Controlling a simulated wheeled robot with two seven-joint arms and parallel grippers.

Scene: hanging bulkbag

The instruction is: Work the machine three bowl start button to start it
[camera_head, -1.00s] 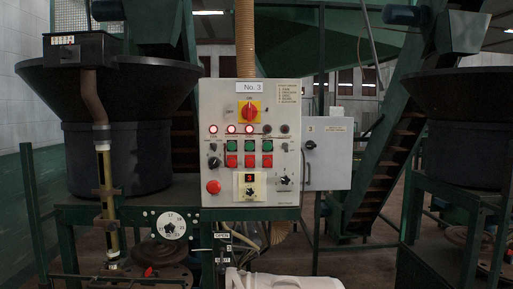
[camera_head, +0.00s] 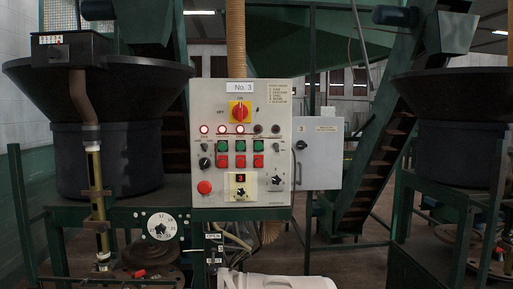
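The grey control panel (camera_head: 270,100) marked "No. 3" stands upright ahead of me, near the middle of the head view. It has a row of three green buttons, left (camera_head: 222,147), middle (camera_head: 240,146) and right (camera_head: 258,145). Three red buttons (camera_head: 240,161) sit right below them. Three lamps (camera_head: 222,129) above glow red, and two dark ones sit to their right. The small labels are too blurred to read, so I cannot tell which button is the bowl start. Neither of my grippers is in view.
The panel also carries a red and yellow rotary switch (camera_head: 239,111), a red mushroom button (camera_head: 204,187) and a small display (camera_head: 241,180). A dark bowl (camera_head: 110,160) stands at left, another (camera_head: 460,130) at right. A pale object (camera_head: 278,283) lies low in front.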

